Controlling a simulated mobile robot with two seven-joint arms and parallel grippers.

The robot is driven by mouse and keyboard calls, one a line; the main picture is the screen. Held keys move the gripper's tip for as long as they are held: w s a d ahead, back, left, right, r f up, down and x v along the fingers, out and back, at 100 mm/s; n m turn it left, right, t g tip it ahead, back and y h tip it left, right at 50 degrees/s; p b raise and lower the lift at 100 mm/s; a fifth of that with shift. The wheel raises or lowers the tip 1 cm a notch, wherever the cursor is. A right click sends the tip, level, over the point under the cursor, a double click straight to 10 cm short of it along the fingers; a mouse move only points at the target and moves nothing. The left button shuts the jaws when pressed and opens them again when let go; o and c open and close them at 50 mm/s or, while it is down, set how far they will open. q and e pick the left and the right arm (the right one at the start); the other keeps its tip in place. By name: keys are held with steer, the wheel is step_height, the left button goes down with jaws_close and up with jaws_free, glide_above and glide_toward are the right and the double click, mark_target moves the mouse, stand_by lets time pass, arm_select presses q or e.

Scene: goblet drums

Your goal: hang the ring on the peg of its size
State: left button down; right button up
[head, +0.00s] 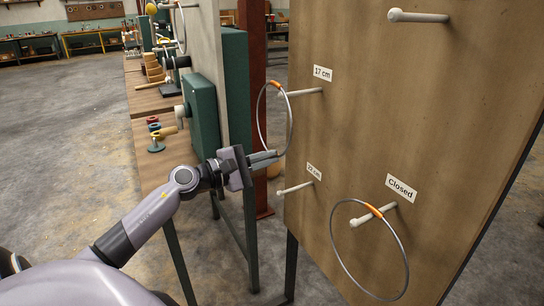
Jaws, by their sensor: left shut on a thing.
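My left gripper (264,158) is shut on the lower part of a thin grey ring (259,125) with an orange section at its top. The ring is upright beside the wooden board (350,130), at the peg (307,92) by the "17 cm" label (322,73). That peg's tip appears inside the ring's outline; I cannot tell whether the ring is around it. A lower peg (297,188) is bare, its label (314,172) hard to read. My right gripper is not in view.
Another ring (407,265) with an orange section hangs on the peg (388,209) by the "Closed" label (400,188). A bare peg (420,17) is at the upper right. A workbench (150,130) with tools and a green box (200,110) stands behind my left arm.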

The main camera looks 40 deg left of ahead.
arm_select(q)
steer(key=shift+p+x, duration=0.45)
steer(key=shift+x, duration=0.7)
steer(key=shift+f+b+x, duration=0.15)
steer(key=shift+f+x, duration=0.1)
steer(key=shift+x, duration=0.7)
steer(key=shift+f+b+x, duration=0.1)
steer(key=shift+f+x, duration=0.1)
steer(key=shift+x, duration=0.8)
steer(key=shift+f+b+x, duration=0.15)
steer(key=shift+f+x, duration=0.1)
steer(key=shift+x, duration=0.7)
steer(key=c, duration=1.2)
jaws_free()
